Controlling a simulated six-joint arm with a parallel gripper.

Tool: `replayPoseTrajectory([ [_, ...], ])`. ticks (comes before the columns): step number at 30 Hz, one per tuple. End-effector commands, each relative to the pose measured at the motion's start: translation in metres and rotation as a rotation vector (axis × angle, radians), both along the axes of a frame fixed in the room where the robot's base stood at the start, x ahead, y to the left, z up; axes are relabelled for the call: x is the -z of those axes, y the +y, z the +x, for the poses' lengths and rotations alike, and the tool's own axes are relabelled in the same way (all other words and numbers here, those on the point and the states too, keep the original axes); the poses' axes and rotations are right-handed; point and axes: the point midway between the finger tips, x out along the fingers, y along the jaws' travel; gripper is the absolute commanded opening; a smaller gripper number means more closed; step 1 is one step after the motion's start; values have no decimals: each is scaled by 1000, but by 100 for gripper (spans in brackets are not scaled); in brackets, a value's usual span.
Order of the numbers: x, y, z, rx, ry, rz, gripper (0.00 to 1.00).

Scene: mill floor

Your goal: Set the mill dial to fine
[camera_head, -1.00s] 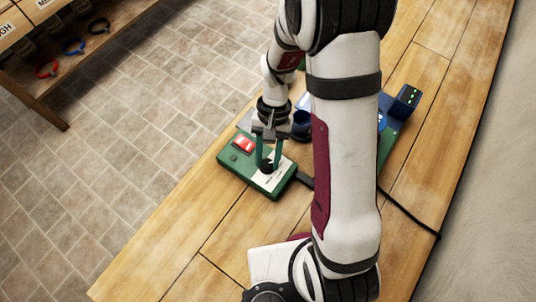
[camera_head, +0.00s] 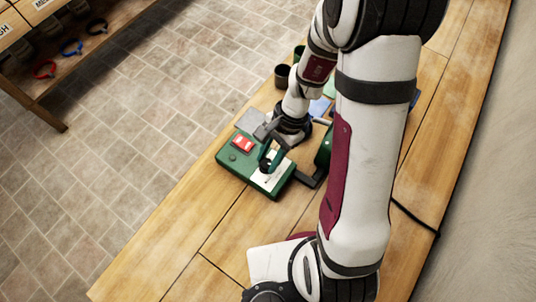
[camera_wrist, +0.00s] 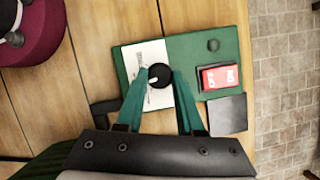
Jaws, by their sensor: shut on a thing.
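The mill's green control box (camera_head: 230,165) lies on the wooden bench, with a white label plate (camera_head: 262,182) at one end. The black dial (camera_wrist: 159,76) sits on this plate, with a white pointer mark pointing to the left and slightly down in the wrist view. The label's words are too small to read. My gripper (camera_wrist: 159,78) has its green fingers closed around the dial from both sides; it also shows over the box in the head view (camera_head: 268,163), tilted.
A grey plate (camera_wrist: 227,115) lies beside the box. Dark cups (camera_head: 282,75) stand farther back on the bench (camera_head: 190,235). A black cable (camera_head: 415,218) crosses the right side. A shelf with coloured rings (camera_head: 70,47) is across the tiled floor.

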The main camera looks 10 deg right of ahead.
Motion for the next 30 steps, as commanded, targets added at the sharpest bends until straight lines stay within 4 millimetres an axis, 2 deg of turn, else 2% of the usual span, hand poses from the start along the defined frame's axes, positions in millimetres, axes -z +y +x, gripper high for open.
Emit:
replayPoseTrajectory([
  [18,0,-2,-4,557,-2,-2,0],
  [30,0,-1,-6,772,-2,-2,0],
])
